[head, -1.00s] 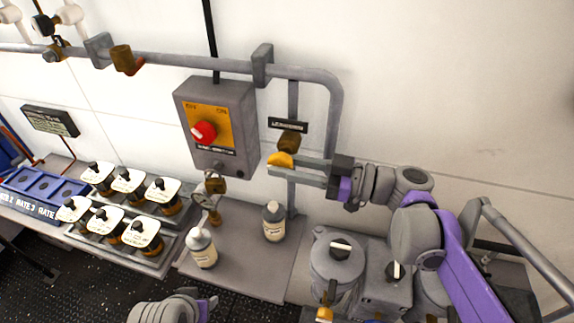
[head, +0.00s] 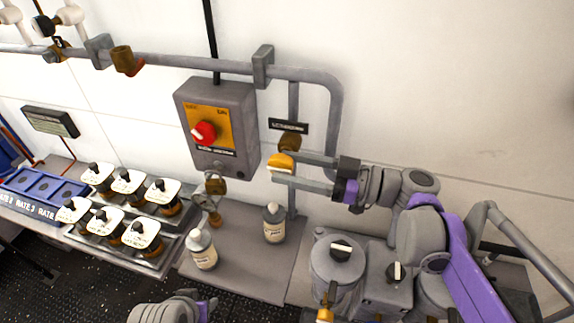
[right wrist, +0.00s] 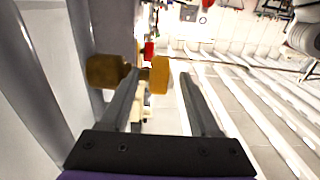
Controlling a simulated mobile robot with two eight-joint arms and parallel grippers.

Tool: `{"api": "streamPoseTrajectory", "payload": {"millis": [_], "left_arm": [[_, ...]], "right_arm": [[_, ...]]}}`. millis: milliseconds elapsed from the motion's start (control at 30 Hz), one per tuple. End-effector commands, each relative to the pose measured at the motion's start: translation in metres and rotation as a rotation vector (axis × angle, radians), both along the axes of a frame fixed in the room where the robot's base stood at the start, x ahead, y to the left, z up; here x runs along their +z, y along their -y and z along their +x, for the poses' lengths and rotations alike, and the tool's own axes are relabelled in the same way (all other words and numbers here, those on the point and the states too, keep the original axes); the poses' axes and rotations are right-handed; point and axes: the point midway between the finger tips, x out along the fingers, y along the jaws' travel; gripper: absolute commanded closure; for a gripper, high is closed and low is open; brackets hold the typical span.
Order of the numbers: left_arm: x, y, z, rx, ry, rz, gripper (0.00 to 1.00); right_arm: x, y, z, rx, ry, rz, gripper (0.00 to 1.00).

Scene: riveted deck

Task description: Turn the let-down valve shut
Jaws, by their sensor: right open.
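The let-down valve has a brass body (head: 290,140) under a dark label plate (head: 288,126) and a yellow handle (head: 280,163) in front of it. My right gripper (head: 273,166) reaches in from the right, open, its fingertips at the handle. In the right wrist view, the yellow handle (right wrist: 159,75) lies between the fingertips, close to the left finger, with a clear gap to the right finger. The brass body (right wrist: 104,71) is outside the left finger. My left gripper cannot be made out.
A grey switch box (head: 238,110) with a red knob (head: 204,132) is left of the valve. Two white bottles (head: 203,250) (head: 273,224) stand on the grey shelf below. A grey pipe (head: 200,65) runs above. The wall to the right is clear.

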Motion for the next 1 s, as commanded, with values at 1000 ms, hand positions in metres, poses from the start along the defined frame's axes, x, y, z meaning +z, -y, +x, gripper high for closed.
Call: {"api": "streamPoseTrajectory", "payload": {"millis": [1000], "left_arm": [[-0.009, 0.0, -0.003, 0.0, -0.005, 0.0, 0.5]], "right_arm": [[-0.001, 0.093, -0.03, 0.0, 0.0, 0.0, 0.38]]}}
